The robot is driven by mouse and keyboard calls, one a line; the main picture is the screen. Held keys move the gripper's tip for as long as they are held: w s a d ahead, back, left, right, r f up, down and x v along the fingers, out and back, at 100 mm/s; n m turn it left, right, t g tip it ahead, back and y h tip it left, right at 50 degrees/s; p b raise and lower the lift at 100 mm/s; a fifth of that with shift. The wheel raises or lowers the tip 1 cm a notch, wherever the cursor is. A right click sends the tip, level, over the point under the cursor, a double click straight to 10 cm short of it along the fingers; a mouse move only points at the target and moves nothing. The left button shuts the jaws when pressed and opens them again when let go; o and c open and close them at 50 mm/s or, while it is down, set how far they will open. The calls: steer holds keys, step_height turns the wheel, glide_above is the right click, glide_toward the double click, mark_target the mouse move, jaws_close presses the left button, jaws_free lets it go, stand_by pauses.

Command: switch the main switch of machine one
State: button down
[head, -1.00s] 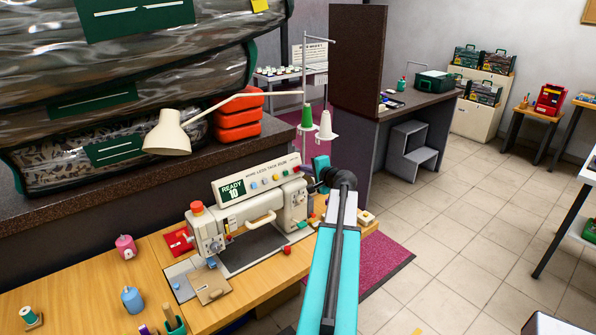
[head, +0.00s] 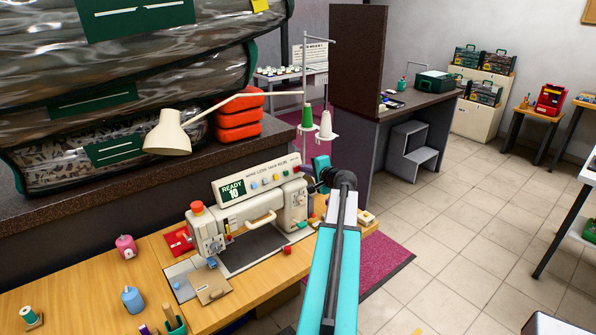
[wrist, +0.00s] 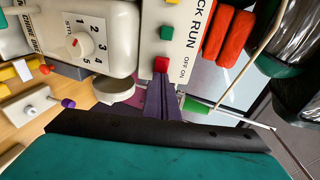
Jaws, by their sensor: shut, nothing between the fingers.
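The sewing machine (head: 250,222) stands on the wooden table, with a cream panel (head: 235,192) along its top that reads READY 10. In the wrist view, the panel's end (wrist: 178,45) carries a red switch (wrist: 161,64) beside the printed words OFF and ON. My gripper (wrist: 161,78) is shut and empty. Its purple fingertips are right at the red switch; I cannot tell whether they touch it. In the head view my gripper (head: 304,169) is at the right end of the panel, where the switch is not clearly seen.
A thread stand with a green spool (head: 307,117) and a white cone (head: 326,126) rises just behind my gripper. A cream lamp (head: 168,135) and red boxes (head: 237,117) are behind the machine. A numbered dial (wrist: 80,45) is close by. Open tiled floor lies right.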

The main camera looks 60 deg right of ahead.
steer(key=shift+w+r, duration=0.1)
steer(key=shift+w, duration=0.05)
stand_by(0.5)
steer(key=shift+s+a, duration=0.25)
steer(key=shift+s, duration=0.1)
steer(key=shift+b+v, duration=0.3)
steer(key=shift+v, duration=1.45)
steer(key=shift+s, duration=0.15)
steer(key=b+v, duration=0.4)
steer(key=v, duration=0.9)
steer(key=shift+s, duration=0.35)
